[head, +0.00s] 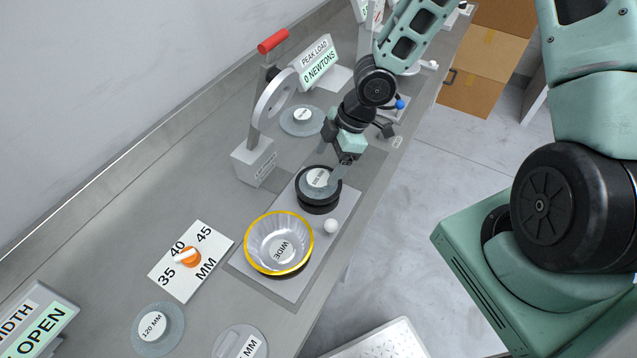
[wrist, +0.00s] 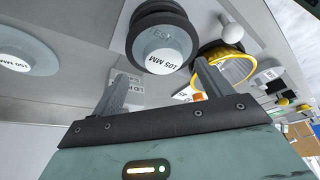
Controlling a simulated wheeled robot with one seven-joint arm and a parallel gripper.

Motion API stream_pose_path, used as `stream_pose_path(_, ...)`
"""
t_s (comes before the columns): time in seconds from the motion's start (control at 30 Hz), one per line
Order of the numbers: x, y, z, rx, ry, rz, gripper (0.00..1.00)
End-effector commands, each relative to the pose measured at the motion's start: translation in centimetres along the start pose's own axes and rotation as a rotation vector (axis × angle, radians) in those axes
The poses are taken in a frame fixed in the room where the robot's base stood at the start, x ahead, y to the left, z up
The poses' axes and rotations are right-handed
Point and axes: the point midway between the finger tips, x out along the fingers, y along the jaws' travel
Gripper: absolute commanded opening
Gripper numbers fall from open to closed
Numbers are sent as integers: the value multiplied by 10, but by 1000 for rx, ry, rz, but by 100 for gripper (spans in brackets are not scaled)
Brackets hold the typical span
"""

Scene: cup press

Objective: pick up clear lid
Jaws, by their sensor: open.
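A pale, see-through round lid (head: 316,180) with a white label sits on a black ring-shaped stand (head: 318,203) on the grey plate. In the wrist view this lid (wrist: 160,45) reads 105 MM, with the black stand (wrist: 143,12) around or beneath it. My gripper (head: 332,163) is open, close above the lid; one finger overlaps the lid's right side in the head view. In the wrist view my gripper's fingertips (wrist: 163,75) are spread with nothing held between them. Whether a finger touches the lid I cannot tell.
A yellow-rimmed clear bowl (head: 279,243) stands beside the stand, with a white ball (head: 331,226) to its right. A red-handled press (head: 268,105) rises behind. Other pale discs lie at the back (head: 291,125) and front (head: 142,336). An orange knob (head: 190,257) sits on a card.

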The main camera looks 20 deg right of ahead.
Motion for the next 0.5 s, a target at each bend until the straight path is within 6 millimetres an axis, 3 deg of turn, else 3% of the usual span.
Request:
stream_pose_path(0.3, 38, -6, -3, -2, -2, -2, 78)
stream_pose_path(0.5, 44, -5, -3, 0, -1, 0, 78)
